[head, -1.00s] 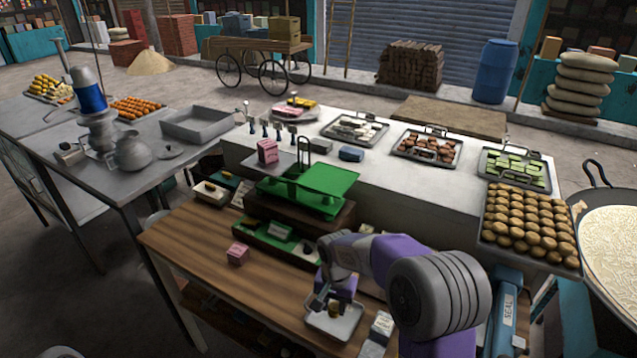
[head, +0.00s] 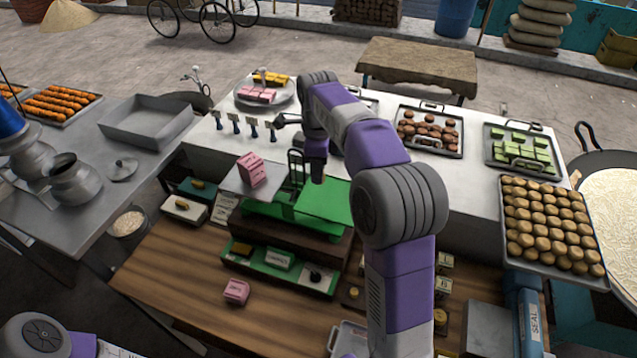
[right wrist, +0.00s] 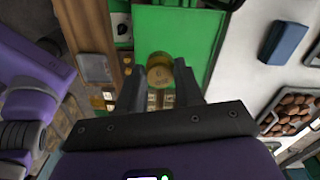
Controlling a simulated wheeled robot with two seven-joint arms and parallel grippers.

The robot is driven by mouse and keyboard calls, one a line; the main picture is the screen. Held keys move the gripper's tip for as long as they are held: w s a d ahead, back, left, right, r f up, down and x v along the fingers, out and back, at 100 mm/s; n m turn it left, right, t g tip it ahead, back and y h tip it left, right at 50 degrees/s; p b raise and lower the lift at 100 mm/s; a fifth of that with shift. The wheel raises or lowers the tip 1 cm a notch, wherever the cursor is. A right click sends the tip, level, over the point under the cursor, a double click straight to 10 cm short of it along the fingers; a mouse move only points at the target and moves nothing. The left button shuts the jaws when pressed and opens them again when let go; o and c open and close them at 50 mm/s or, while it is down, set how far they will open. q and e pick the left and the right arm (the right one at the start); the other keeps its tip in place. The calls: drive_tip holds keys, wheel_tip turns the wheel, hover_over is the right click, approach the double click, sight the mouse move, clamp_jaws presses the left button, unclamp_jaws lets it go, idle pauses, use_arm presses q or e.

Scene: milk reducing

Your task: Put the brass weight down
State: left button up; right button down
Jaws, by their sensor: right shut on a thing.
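The brass weight (right wrist: 160,72) is a round, gold-coloured piece held between the fingertips of my right gripper (right wrist: 160,85) in the right wrist view. Behind it in that view is the green pan (right wrist: 200,35) of the balance. In the head view my right gripper (head: 317,172) points down beside the balance's upright, at the pan's far left part; the weight cannot be made out there. The green pan (head: 325,208) looks empty where it shows. A pink box (head: 252,169) sits on the balance's grey plate (head: 236,184). My left gripper is out of view.
A second pink box (head: 236,291) lies on the wooden table (head: 180,270). A metal tray (head: 340,338) is near the front edge, partly behind my arm.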

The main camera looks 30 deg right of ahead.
drive_tip(key=f, duration=0.8)
drive_tip(key=shift+s+f, duration=0.1)
drive_tip(key=shift+s, duration=0.1)
drive_tip(key=shift+f, duration=0.1)
drive_tip(key=c, duration=0.7)
unclamp_jaws()
drive_tip(key=shift+b, duration=0.3)
drive_tip(key=shift+c, duration=0.2)
wheel_tip(320, 180, up, 12)
drive_tip(key=shift+r+p, duration=0.15)
drive_tip(key=shift+p, duration=0.6)
